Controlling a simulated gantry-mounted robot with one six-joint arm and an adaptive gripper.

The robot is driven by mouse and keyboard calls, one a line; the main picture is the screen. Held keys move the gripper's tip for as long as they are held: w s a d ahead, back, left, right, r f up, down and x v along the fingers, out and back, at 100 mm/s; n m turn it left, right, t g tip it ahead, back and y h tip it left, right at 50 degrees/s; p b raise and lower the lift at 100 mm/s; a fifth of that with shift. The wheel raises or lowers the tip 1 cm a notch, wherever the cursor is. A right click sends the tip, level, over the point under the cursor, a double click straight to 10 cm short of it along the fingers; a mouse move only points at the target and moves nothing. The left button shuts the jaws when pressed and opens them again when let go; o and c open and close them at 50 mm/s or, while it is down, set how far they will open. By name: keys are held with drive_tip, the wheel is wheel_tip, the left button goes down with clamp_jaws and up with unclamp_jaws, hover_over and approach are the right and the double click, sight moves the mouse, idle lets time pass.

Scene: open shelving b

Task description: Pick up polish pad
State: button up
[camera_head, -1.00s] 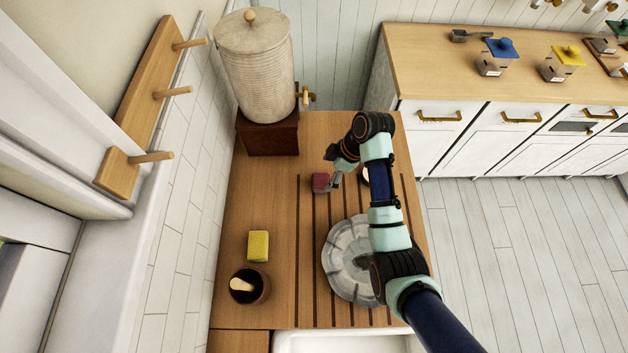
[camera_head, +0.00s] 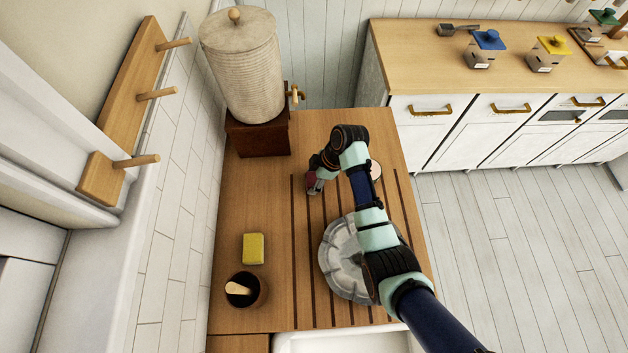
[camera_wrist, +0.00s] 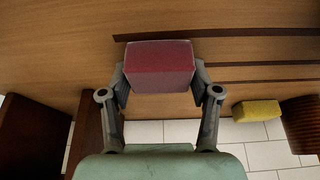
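The polish pad (camera_wrist: 160,68) is a small block with a dusky pink-red top and a darker red side. In the wrist view it sits between the two fingertips of my gripper (camera_wrist: 160,82), with one finger against each side. In the head view the pad (camera_head: 312,186) shows only in part, below my gripper (camera_head: 316,180), over the grooved part of the wooden counter. Whether the pad is clear of the counter is hard to tell.
A grey stone-like dish (camera_head: 343,262) lies close under my arm. A yellow sponge (camera_head: 253,248) and a dark cup (camera_head: 247,291) stand at the front left. A large crock (camera_head: 243,70) on a brown base (camera_head: 258,138) stands at the back. The counter's left middle is clear.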

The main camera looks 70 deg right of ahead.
sight(313, 179)
drive_tip(key=shift+c, duration=0.9)
wheel_tip(313, 179, up, 20)
drive_tip(key=p, duration=0.8)
